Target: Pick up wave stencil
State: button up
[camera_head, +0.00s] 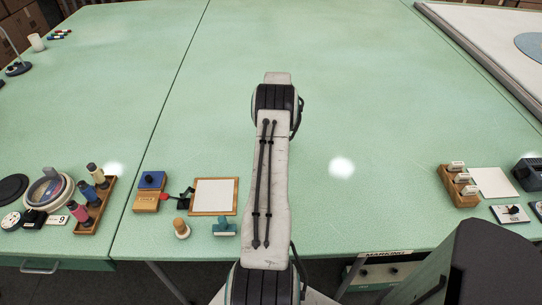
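I cannot pick out a wave stencil for certain in the head view. Flat items that show are a white sheet in a wooden frame (214,196) just left of my arm, a plain white sheet (492,182) at the right, and a small light plate with a dark piece on it (510,214) near the front right edge. No wave cut-out can be made out on any of them. My arm reaches up the middle of the picture over the green table (365,110). My gripper does not show, and part of the table is hidden behind the arm.
At the front left are a tray of bottles (95,205), a round container (50,188), a wooden box (150,192) and a teal-handled stamp (224,227). A wooden stamp rack (459,186) stands at the right. A white-topped panel (490,35) is back right. The table's middle is clear.

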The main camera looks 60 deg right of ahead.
grip_shut()
dwell(0.3)
jog(key=shift+r, duration=0.1)
